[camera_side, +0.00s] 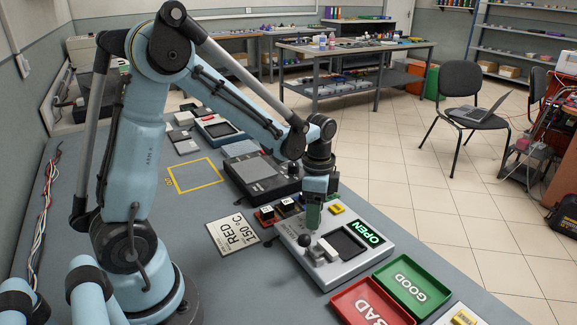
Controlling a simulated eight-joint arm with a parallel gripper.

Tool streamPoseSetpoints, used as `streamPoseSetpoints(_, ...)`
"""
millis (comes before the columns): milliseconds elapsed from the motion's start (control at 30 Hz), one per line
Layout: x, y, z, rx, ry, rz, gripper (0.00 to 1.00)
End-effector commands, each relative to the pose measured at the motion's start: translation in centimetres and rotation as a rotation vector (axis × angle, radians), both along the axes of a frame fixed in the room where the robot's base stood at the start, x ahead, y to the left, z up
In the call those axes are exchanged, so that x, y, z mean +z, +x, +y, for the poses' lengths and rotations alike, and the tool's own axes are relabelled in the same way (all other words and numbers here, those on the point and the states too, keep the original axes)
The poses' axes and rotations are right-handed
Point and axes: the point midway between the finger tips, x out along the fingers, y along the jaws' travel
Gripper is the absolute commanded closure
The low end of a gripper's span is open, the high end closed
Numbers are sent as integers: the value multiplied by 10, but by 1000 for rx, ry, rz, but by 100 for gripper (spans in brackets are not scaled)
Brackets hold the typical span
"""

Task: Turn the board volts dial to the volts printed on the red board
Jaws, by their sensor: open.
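My gripper (313,220) points down over the light grey fixture (345,275) with a lit green OPEN sign (361,232); its fingers are small here and nothing shows between them. A red board (266,216) with a dark part on it sits just left of the fixture, with a similar piece beside it. Any volts print on it is too small to read. A black round knob (304,240) stands on the fixture, left of my gripper. I cannot tell which control is the board volts dial, or its setting.
A card (239,234) reads RED 150 °C. A dark unit (262,178) stands behind the boards. A red BAD tray (372,304) and green GOOD tray (412,286) lie at the front right. A yellow-outlined area (195,175) of the bench is empty.

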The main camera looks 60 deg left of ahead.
Motion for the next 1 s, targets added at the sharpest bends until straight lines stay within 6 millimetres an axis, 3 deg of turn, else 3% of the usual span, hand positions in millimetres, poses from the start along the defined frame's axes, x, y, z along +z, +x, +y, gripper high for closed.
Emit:
streamPoseSetpoints(167, 13, 0, 0, 0, 0, 0, 40)
streamPoseSetpoints(700, 98, 3, 3, 0, 0, 0, 40)
streamPoseSetpoints(1000, 119, 4, 4, 0, 0, 0, 40)
